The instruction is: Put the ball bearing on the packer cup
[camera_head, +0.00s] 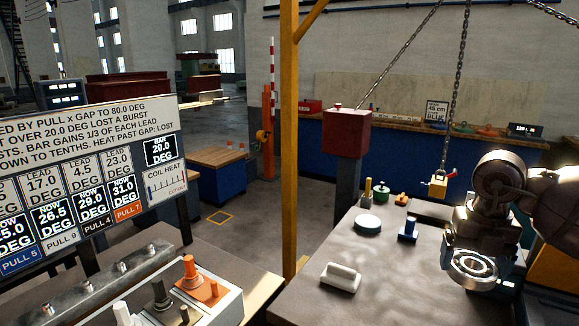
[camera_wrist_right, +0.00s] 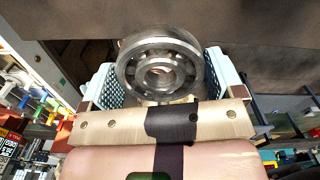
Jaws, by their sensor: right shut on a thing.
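The ball bearing (camera_head: 473,267) is a shiny steel ring with an inner race. My right gripper (camera_head: 484,272) is shut on it and holds it at the right side of the grey worktable. In the right wrist view the bearing (camera_wrist_right: 160,66) sits between the two pale blue, textured fingers, its round face toward the camera. I cannot tell for sure which thing is the packer cup. A round green piece with a pale top (camera_head: 367,224) lies on the table, left of the bearing and apart from it. My left gripper is not in view.
On the worktable (camera_head: 400,285) are a white block (camera_head: 341,277), a blue block (camera_head: 408,230), a green knob (camera_head: 381,193) and a small orange piece (camera_head: 401,200). A chain holds a yellow block (camera_head: 438,186) near the back. The table's front middle is clear.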

